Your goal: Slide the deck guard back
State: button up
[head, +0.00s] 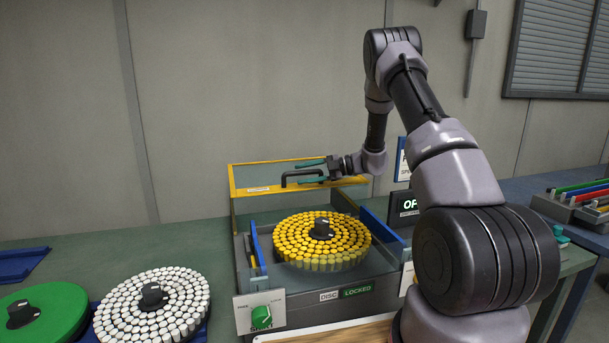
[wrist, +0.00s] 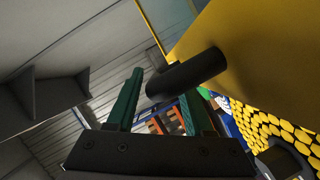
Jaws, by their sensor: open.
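The deck guard (head: 250,188) is a yellow-edged frame with a clear-looking panel, standing at the back of the machine deck. Its black bar handle (head: 300,173) is on the near side. My gripper (head: 303,172) is open, with green fingers above and below the handle in the head view. In the wrist view, the handle (wrist: 187,73) lies near the tips of my open gripper (wrist: 162,88), beside the yellow guard (wrist: 225,40). I cannot tell whether the fingers touch the handle. The disc of yellow-topped vials (head: 322,240) sits on the deck in front of the guard.
A panel with a green knob (head: 262,317) and a label reading "DISC LOCKED" (head: 345,294) are at the machine front. A disc of white vials (head: 150,305) and a green disc (head: 35,315) stand at left. A dark display (head: 405,206) stands right of the deck.

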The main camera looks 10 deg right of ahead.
jog(key=v, duration=1)
jog(key=shift+d, duration=0.4)
jog(key=shift+s+r, duration=0.1)
jog(key=shift+s, duration=0.05)
jog(key=s+a+r+n+g+h, duration=0.1)
jog(key=s+a+r+n+h, duration=0.25)
jog(key=s+r+n, duration=0.55)
jog(key=s+a+r+n+g+h, duration=0.2)
jog(key=s+a+r+n, duration=0.2)
jog(key=s+r+n, duration=0.55)
jog(key=s+d+r+n+t+h, duration=0.1)
jog(key=s+n+t+h, duration=0.2)
jog(key=s+n, duration=0.5)
jog(key=s+d+r+n+t+h, duration=0.1)
jog(key=s+r+n+t+h, duration=0.1)
jog(key=s+n, duration=0.7)
jog(key=n+t+h, duration=0.1)
jog(key=n+h, duration=0.1)
jog(key=n, duration=0.4)
jog(key=shift+d, duration=0.3)
